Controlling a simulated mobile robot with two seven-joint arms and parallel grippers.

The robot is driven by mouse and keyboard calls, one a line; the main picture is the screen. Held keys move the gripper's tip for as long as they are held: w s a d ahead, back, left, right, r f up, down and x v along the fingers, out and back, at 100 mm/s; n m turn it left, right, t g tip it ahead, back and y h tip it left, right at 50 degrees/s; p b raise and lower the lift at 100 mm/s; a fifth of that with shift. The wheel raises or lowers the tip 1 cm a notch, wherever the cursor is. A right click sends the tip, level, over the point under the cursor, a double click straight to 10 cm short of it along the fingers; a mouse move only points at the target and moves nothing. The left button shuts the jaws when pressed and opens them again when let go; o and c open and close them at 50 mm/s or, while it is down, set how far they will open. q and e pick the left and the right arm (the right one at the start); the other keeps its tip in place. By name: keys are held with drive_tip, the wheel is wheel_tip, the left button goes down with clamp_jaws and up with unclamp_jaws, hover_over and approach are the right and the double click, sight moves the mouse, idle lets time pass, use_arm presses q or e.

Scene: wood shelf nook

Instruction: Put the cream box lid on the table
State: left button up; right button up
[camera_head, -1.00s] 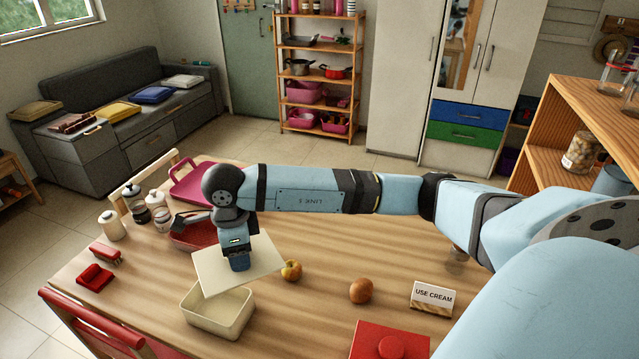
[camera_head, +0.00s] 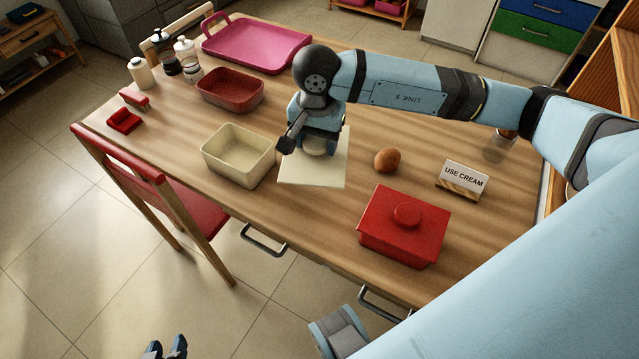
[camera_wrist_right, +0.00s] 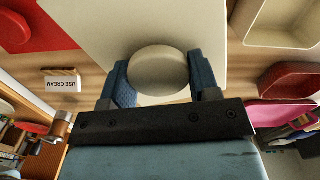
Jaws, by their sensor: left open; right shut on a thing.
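The cream box lid (camera_head: 312,173) is a flat pale plate with a round knob (camera_wrist_right: 157,72). My right gripper (camera_head: 318,143) is shut on the knob, with a finger on each side. The lid is roughly level at the table (camera_head: 330,225), right of the cream box; whether it touches the wood I cannot tell. The cream box (camera_head: 238,156) stands open and looks empty. My left gripper (camera_head: 165,349) is open and empty at the bottom edge of the head view, over the floor.
A brown round fruit (camera_head: 387,160), a "USE CREAM" sign (camera_head: 462,180) and a red lidded box (camera_head: 404,228) stand right of the lid. A dark red container (camera_head: 230,88) and a pink tray (camera_head: 257,43) are behind. A red chair (camera_head: 120,155) stands at the left.

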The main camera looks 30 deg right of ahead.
sight(316, 152)
wheel_tip(316, 152, down, 15)
drive_tip(key=shift+f, duration=0.1)
idle(0.3)
drive_tip(key=shift+f+b, duration=0.2)
drive_tip(key=shift+b, duration=0.2)
drive_tip(key=o, duration=0.9)
drive_tip(key=shift+r, duration=0.1)
wheel_tip(316, 152, up, 12)
drive_tip(key=shift+r+p, duration=0.2)
drive_tip(key=shift+p, duration=0.2)
drive_tip(key=shift+a, duration=0.1)
